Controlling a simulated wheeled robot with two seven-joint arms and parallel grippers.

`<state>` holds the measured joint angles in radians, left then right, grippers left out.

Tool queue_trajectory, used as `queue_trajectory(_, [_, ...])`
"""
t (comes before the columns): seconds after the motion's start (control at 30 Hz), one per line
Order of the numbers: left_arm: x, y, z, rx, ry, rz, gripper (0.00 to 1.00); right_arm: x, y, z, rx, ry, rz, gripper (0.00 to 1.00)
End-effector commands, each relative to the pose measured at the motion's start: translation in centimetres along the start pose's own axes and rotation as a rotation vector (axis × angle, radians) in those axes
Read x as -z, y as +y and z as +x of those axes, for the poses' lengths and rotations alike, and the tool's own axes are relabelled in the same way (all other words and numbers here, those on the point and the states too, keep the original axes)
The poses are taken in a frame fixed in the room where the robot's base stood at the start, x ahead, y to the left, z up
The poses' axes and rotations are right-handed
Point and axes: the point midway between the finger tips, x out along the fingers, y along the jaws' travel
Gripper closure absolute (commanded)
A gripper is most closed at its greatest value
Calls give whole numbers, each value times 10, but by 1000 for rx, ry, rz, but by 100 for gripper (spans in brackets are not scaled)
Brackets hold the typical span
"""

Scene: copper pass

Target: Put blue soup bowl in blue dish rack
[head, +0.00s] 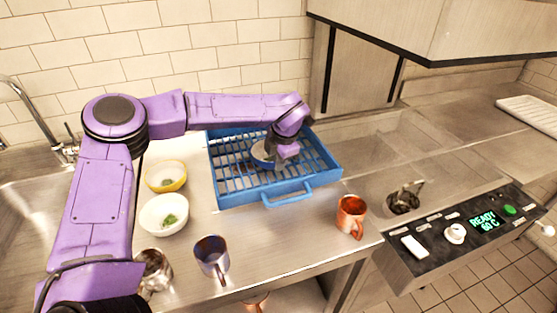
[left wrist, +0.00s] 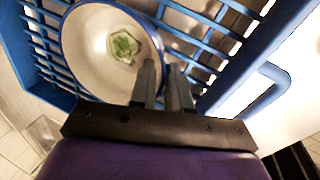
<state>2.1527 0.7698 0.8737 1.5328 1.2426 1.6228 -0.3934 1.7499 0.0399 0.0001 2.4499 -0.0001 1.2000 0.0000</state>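The blue soup bowl (head: 260,157) is inside the blue dish rack (head: 290,189), largely hidden by my left gripper in the head view. In the left wrist view the bowl (left wrist: 88,52) has a pale inside, a blue rim and a green patch at its bottom. My left gripper (head: 277,158) points down into the rack. Its two fingers (left wrist: 162,72) are close together with the bowl's wall between them, one inside and one outside. Rack slats (left wrist: 205,50) show around the bowl. I cannot tell whether it rests on them. My right gripper is not in view.
A yellow bowl (head: 165,187) and a white bowl (head: 152,222) stand left of the rack. A dark blue mug (head: 212,262), a metal cup (head: 155,272) and a copper mug (head: 351,222) stand nearer the front. A sink (head: 28,205) is at left, a control panel (head: 460,240) at right.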

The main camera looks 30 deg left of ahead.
Motion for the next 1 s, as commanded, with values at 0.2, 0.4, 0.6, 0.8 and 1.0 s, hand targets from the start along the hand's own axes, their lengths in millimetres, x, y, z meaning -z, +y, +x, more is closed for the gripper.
queue_trajectory(0.2, [0,0,0,0,0,0,65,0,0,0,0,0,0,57])
queue_trajectory(0.4, [0,0,-8,-1,-2,0,65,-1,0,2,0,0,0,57])
queue_trajectory(0.6, [-1,0,-53,-4,-5,0,65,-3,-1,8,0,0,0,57])
queue_trajectory(0.8, [0,0,-100,-2,-2,-1,65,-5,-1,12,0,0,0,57])
queue_trajectory(1.0, [0,0,-120,-1,0,1,65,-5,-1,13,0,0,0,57])
